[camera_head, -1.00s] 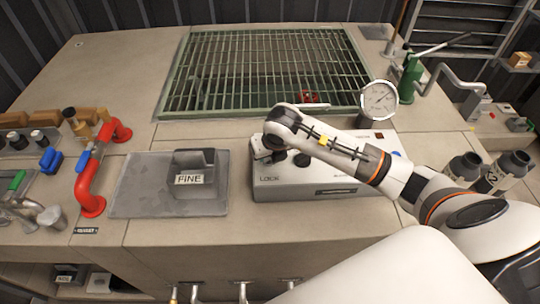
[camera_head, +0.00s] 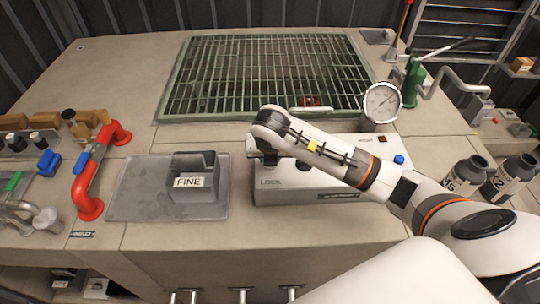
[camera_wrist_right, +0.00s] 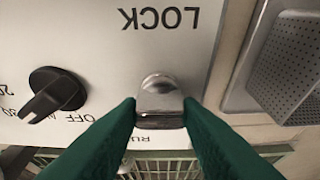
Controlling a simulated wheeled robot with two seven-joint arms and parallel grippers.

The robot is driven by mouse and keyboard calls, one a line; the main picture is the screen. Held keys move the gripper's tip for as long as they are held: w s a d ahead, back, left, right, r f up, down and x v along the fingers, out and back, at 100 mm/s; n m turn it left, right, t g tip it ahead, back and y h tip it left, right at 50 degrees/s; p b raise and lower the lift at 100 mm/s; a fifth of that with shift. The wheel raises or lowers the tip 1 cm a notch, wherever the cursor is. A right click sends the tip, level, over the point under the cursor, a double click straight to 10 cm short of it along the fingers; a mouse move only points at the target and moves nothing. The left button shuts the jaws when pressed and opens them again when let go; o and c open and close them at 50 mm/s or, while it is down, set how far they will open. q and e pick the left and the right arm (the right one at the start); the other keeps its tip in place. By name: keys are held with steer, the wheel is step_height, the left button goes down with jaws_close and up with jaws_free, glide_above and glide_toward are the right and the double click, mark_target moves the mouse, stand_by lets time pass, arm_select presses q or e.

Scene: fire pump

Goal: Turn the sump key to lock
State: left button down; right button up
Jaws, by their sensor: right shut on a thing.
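The sump key (camera_wrist_right: 160,98) is a small shiny metal key on the light control box (camera_head: 300,190). In the right wrist view my right gripper (camera_wrist_right: 162,112) is shut on it, with a dark green finger on either side. The word LOCK (camera_wrist_right: 160,18) shows upside down above the key in that view. A partly hidden label starting RU (camera_wrist_right: 130,138) lies on the opposite side of it. In the head view my right gripper (camera_head: 266,157) is at the box's left end, and my wrist hides the key. My left gripper is out of view.
A black knob (camera_wrist_right: 54,94) with an OFF mark sits beside the key. A grey FINE block (camera_head: 194,177) on a flat plate (camera_head: 140,195) stands left of the box. A green grating (camera_head: 265,75) lies behind, and a round gauge (camera_head: 382,102) stands behind right.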

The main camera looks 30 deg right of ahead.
steer(key=o, duration=1)
steer(key=v, duration=1.2)
